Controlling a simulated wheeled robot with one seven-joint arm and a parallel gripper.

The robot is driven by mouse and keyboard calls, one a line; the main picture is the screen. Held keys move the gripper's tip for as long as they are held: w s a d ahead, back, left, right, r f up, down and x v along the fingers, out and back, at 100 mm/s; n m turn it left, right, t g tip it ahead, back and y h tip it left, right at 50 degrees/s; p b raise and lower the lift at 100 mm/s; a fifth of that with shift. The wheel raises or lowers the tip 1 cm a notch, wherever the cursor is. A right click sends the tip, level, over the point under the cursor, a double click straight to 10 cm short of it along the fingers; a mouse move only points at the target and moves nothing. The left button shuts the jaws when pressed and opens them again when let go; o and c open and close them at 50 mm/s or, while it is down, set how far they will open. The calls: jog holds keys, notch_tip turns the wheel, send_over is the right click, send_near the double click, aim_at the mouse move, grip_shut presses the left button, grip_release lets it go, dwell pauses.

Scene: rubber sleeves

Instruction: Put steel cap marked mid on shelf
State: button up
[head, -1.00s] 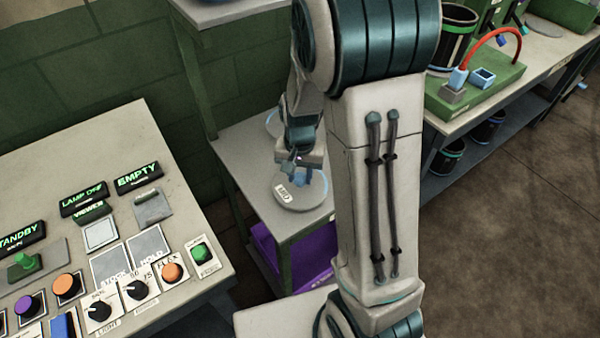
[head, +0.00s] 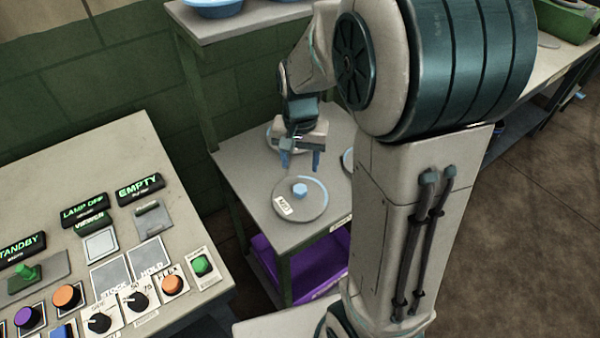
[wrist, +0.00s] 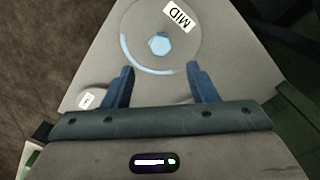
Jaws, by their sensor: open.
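The steel cap marked MID (head: 300,198) is a flat grey disc with a blue knob and a white label. It lies flat on the grey shelf (head: 243,178). In the wrist view the cap (wrist: 185,48) shows its MID label and blue knob ahead of the fingertips. My gripper (head: 301,160) is open and empty, with blue fingers pointing down, above and behind the cap in the head view. In the wrist view my gripper (wrist: 160,74) has its fingers spread on either side of the cap's near edge, apart from the knob.
Another disc (head: 276,138) lies behind my gripper on the shelf, and a partly hidden one (head: 347,160) is at the right. A purple bin (head: 268,262) sits below. A control panel (head: 120,215) stands at the left. Blue bowls (head: 212,5) sit on the upper shelf.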

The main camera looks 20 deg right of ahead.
jog(key=s+r+n+t, duration=0.3)
jog(key=s+r+n, duration=0.2)
jog(key=s, duration=0.9)
jog(key=shift+r, duration=0.95)
